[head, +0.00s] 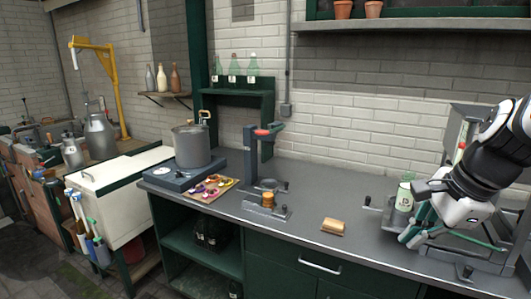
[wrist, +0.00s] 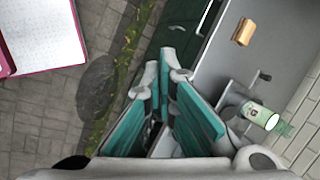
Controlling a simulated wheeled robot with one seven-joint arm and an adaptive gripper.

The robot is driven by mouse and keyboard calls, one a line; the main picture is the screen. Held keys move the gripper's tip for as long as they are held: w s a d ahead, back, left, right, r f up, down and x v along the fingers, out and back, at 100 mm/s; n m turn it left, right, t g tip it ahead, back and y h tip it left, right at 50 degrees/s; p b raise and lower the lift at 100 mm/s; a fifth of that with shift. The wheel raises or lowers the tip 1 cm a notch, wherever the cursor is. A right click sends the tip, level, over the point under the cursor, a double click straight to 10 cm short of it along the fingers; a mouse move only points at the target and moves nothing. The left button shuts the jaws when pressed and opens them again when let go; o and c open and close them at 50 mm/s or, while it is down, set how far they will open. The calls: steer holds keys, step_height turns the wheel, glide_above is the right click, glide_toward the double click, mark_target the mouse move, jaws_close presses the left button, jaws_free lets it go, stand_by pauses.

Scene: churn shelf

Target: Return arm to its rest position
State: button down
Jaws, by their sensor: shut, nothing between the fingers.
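My gripper (head: 412,235) is at the right of the head view, over the right end of the grey counter (head: 310,195). Its fingers are shut with nothing between them. In the wrist view my gripper (wrist: 163,75) points past the counter's front edge, above the floor. A glass bottle with a pale label (head: 404,195) stands upright just behind the gripper in the head view. The bottle also shows in the wrist view (wrist: 262,115), to the right of the fingers and apart from them.
A wooden block (head: 332,227) lies on the counter left of my gripper. A capping press (head: 266,190), a tray of colourful pieces (head: 210,187) and a metal pot (head: 192,147) stand farther left. A shelf (head: 400,25) crosses the wall above. The counter's middle is mostly clear.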

steer(key=s+a+r+n+t+h, duration=0.1)
steer(key=s+a+r+n, duration=0.1)
steer(key=s+a+n, duration=0.9)
steer(key=shift+s+a+r+n+h, duration=0.35)
steer(key=shift+s+n, duration=0.9)
steer(key=shift+n, duration=2.65)
steer(key=shift+d+f, duration=0.1)
steer(key=shift+d, duration=0.05)
